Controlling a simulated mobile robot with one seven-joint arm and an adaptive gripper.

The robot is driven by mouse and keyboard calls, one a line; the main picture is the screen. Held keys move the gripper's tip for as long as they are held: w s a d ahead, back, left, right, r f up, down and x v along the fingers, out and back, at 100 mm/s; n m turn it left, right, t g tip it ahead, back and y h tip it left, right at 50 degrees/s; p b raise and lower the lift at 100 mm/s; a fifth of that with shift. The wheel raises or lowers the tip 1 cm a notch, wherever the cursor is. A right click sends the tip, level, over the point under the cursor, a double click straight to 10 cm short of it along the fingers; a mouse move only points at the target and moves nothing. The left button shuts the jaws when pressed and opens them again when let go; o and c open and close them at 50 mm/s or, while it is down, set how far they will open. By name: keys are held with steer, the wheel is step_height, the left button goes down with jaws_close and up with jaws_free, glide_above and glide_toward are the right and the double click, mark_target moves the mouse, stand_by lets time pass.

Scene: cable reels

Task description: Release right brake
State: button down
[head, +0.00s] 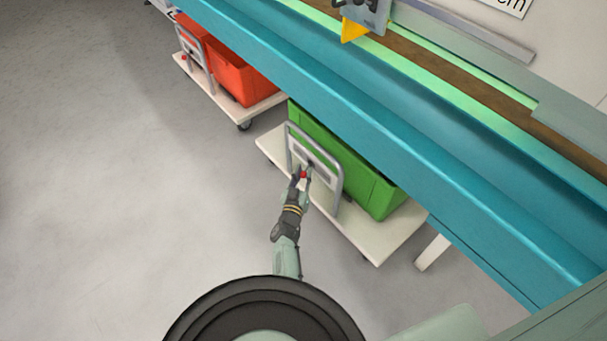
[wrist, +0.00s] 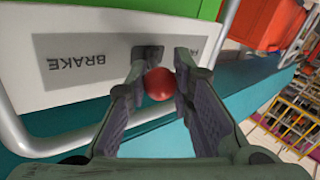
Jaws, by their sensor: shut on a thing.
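A cart with a white deck (head: 380,243) carries a green crate (head: 375,190) and has a grey tube handle (head: 340,180). On the handle is a white panel, whose grey plate (wrist: 90,68) reads "BRAKE" upside down in the wrist view. A red ball knob (wrist: 160,84) sits in front of a dark slot at one end of that plate; it also shows in the head view (head: 303,174). My gripper (wrist: 157,88) has its two fingers on either side of the knob and is shut on it. The lever's stem is mostly hidden.
A second white cart (head: 265,106) with a red crate (head: 240,83) and its own red knob (head: 184,58) stands at the upper left. A long teal beam (head: 400,120) runs above both carts. Open grey floor (head: 110,200) lies at the left.

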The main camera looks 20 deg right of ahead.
mark_target(309, 161)
steer(key=shift+w+a, duration=0.15)
steer(key=shift+w+a+m+g+h, duration=0.15)
steer(key=shift+w+m+g+h, duration=0.05)
steer(key=shift+m+g+h, duration=0.3)
steer(key=shift+w+a+m+g+h, duration=0.15)
steer(key=shift+m+g+h, duration=0.25)
steer(key=shift+h, duration=0.2)
steer(key=m+g+h+b, duration=0.1)
steer(key=m+g+b, duration=0.1)
steer(key=w+m+g+h+b, duration=0.1)
steer(key=m+g+h+b, duration=0.1)
steer(key=g+b, duration=0.1)
steer(key=w+f+m+g+h+b, duration=0.1)
steer(key=g+h+b, duration=0.1)
steer(key=b, duration=0.1)
steer(key=shift+w+a+m+g, duration=0.2)
steer(key=shift+a+m+g, duration=0.1)
steer(key=shift+a+m, duration=0.1)
steer(key=g+b, duration=0.1)
steer(key=b, duration=0.1)
steer(key=m+g+b, duration=0.1)
steer(key=b, duration=0.1)
steer(key=shift+w+r+m+h, duration=0.1)
steer(key=shift+w+m+h, duration=0.2)
steer(key=shift+w+d+r+m+g+b, duration=0.15)
steer(key=shift+m+g+b, duration=0.25)
steer(key=shift+g+b, duration=0.5)
steer(key=shift+r, duration=0.25)
